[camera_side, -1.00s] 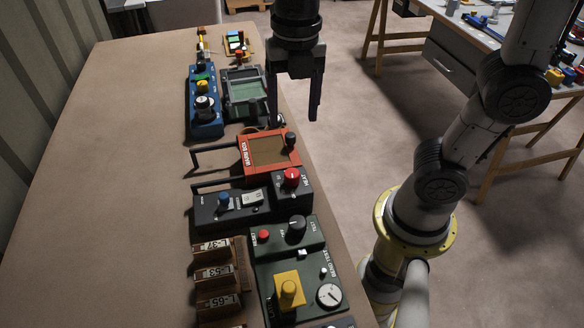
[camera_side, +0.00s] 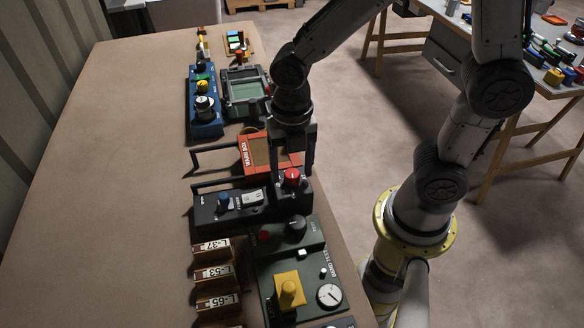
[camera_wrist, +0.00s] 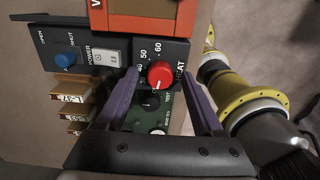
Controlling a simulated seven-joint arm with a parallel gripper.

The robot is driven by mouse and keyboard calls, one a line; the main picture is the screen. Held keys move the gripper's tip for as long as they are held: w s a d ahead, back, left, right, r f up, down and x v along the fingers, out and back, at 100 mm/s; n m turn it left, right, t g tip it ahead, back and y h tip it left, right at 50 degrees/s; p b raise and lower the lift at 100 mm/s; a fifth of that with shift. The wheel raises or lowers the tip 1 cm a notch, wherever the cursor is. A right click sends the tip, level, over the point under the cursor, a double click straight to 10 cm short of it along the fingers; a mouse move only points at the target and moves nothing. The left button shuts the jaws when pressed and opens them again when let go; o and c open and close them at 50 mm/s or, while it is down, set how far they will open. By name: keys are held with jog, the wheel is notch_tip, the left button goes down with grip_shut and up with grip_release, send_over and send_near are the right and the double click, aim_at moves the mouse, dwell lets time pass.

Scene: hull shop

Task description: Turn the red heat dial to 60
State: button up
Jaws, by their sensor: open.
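The red heat dial (camera_side: 292,177) sits at the right end of a dark control box (camera_side: 232,208). In the wrist view the dial (camera_wrist: 160,74) shows its round red top, with printed numbers including 50 and 60 along its upper left. A small pale mark shows at its lower edge; the exact reading is too small to tell. My gripper (camera_side: 293,168) points down over the dial in the side view. In the wrist view my gripper (camera_wrist: 163,76) is open, one purple-grey finger on each side of the dial, with gaps visible. Contact is not visible.
A blue knob (camera_wrist: 66,61) and a white rocker switch (camera_wrist: 105,58) are on the same box. An orange-framed box (camera_side: 262,152) lies just behind, and a green test panel (camera_side: 300,262) in front. Brown labelled blocks (camera_side: 213,272) stand left. The bench's left side is clear.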

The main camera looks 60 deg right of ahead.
jog(key=shift+f, duration=0.3)
grip_shut()
